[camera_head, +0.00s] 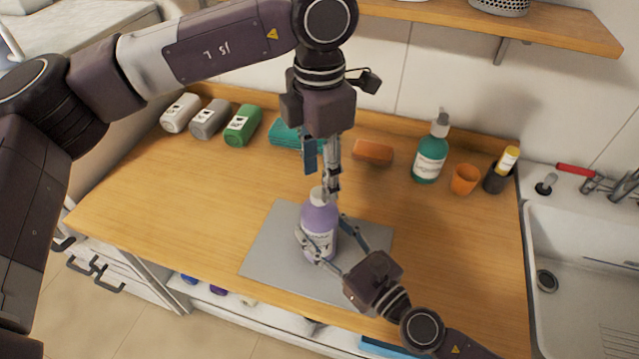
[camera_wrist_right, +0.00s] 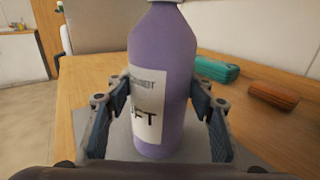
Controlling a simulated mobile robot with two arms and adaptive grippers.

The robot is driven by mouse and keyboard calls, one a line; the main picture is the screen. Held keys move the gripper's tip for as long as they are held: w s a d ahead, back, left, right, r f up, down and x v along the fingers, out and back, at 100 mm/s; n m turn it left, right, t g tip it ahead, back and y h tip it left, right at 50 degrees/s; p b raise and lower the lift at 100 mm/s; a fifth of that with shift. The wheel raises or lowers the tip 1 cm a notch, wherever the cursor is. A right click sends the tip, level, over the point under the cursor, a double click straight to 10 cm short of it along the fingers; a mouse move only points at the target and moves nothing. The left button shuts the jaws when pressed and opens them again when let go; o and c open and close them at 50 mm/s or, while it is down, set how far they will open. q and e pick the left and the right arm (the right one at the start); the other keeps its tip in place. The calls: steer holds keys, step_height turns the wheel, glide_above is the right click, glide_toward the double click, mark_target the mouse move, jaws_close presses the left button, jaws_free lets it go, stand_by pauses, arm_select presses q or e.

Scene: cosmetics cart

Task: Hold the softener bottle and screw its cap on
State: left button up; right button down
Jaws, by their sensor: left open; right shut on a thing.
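The purple softener bottle (camera_head: 319,222) stands upright on a grey mat (camera_head: 268,247) on the wooden counter. A whitish cap or neck (camera_head: 318,194) shows at its top; I cannot tell if the cap is seated. My right gripper (camera_head: 325,250) is shut on the bottle's body from the front right. In the right wrist view its fingers flank the purple bottle (camera_wrist_right: 165,75) and its white label. My left gripper (camera_head: 331,192) points down from above, open, with its fingertips close to the bottle's top. I cannot tell whether they touch it.
A sink (camera_head: 590,260) is at the right.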

arm_select(q)
step_height(320, 180, up, 8)
steer(key=shift+r, duration=0.15)
arm_select(e)
steer(key=c, duration=0.8)
jaws_free()
steer(key=shift+s, duration=0.1)
steer(key=v, duration=1.2)
steer(key=shift+d, duration=0.1)
